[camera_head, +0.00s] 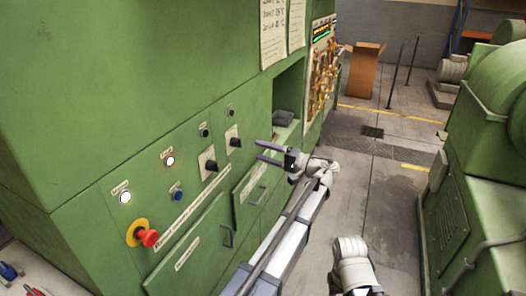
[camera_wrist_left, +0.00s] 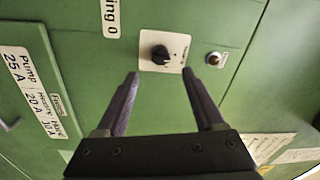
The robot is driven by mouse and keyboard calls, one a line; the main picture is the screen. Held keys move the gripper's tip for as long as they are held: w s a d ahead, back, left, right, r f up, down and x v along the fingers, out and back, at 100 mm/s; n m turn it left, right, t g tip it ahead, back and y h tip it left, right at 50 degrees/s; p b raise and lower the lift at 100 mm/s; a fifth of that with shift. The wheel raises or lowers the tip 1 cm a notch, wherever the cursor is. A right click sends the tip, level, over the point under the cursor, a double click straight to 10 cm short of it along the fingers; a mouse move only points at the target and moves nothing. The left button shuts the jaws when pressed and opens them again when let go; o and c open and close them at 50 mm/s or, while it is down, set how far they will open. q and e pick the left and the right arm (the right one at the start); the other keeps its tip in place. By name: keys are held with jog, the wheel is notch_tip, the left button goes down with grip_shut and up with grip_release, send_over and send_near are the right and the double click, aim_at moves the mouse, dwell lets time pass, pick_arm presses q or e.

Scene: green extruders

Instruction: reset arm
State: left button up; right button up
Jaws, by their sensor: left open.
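My left gripper (camera_head: 258,151) reaches in from the bottom of the head view, its two dark fingers pointing left toward the green control cabinet (camera_head: 140,60). The fingers are apart with nothing between them. In the left wrist view the open gripper (camera_wrist_left: 160,74) faces a black rotary knob (camera_wrist_left: 160,54) on a pale plate, seen just beyond and between the fingertips. Whether the fingers touch the panel cannot be told. My right gripper is not in view.
The cabinet front carries a red emergency button (camera_head: 149,238), two black knobs (camera_head: 211,166) (camera_head: 236,142), lit white buttons (camera_head: 125,197) and drawers with handles. An open recess (camera_head: 290,90) lies behind my gripper. A green machine (camera_head: 485,170) stands right, with clear floor (camera_head: 385,210) between.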

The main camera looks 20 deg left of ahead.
pick_arm(q)
jog(key=s+f+m+g+h, duration=0.1)
jog(key=s+f+h, duration=1.1)
jog(key=s+f, duration=0.65)
jog(key=s+d+f+m+h, duration=0.1)
jog(key=s+d, duration=0.3)
jog(key=d, duration=0.2)
jog(key=s+d+f+m+h, duration=0.1)
jog(key=s+d+f+h, duration=0.1)
jog(key=s+d, duration=0.2)
jog(key=s+d+f+m+g+h, duration=0.1)
jog(key=s+d+m+h, duration=0.1)
jog(key=d, duration=0.8)
jog(key=shift+s+d+f, duration=0.25)
jog(key=shift+s+f, duration=0.05)
jog(key=shift+s, duration=0.6)
